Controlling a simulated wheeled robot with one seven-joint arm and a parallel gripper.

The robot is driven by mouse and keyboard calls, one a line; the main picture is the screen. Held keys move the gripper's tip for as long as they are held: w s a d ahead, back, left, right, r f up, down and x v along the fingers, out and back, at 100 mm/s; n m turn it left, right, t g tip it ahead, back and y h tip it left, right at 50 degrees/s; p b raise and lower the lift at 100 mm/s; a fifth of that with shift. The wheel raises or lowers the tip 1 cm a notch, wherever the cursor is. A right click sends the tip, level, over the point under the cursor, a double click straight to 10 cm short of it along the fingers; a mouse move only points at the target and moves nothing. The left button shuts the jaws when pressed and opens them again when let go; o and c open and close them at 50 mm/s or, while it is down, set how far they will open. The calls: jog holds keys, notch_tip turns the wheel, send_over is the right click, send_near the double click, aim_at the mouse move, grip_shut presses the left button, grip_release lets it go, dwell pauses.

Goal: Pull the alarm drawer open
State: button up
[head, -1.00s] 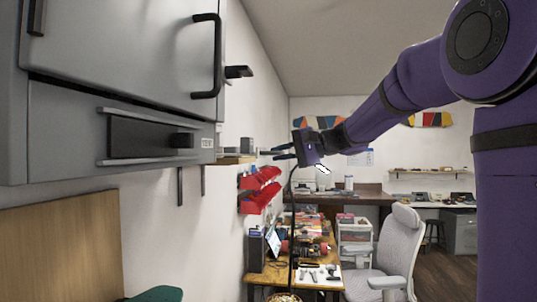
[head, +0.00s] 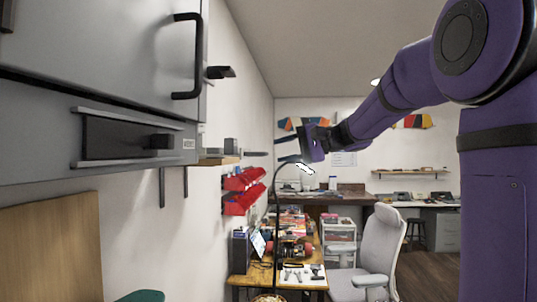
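The alarm drawer appears to be the dark recessed panel (head: 118,138) low on the grey wall cabinet (head: 100,60), between two grey rails. A black block-shaped knob (head: 163,141) sticks out from it. The panel looks flush and shut. A small label, too small to read, is on its right. My gripper (head: 284,148) is to the right of the cabinet, apart from it and empty. Its two dark fingers point left toward the wall side and are spread open.
A black door handle (head: 188,58) and a dark latch (head: 221,72) stick out above the panel. A small wooden shelf (head: 219,161) juts from the wall between cabinet and gripper. Red bins (head: 243,190) hang below. A workbench, lamp and grey chair (head: 378,250) stand lower right.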

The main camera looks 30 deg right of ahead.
jog(key=shift+v, duration=2.65)
jog(key=s+a+f+n+g+h, duration=0.2)
jog(key=s+a+f+g+h, duration=0.15)
jog(key=s+a+f, duration=0.4)
jog(key=s+a+f+n+g+h, duration=0.2)
jog(key=s+a+f+h, duration=0.25)
jog(key=s+f, duration=0.45)
jog(key=s+f+n+t+h, duration=0.1)
jog(key=s+f+n+h, duration=0.2)
jog(key=s, duration=0.4)
notch_tip(320, 180, down, 3)
jog(key=shift+s+r+h, duration=0.1)
jog(key=shift+s+h, duration=0.3)
jog(key=shift+h, duration=0.4)
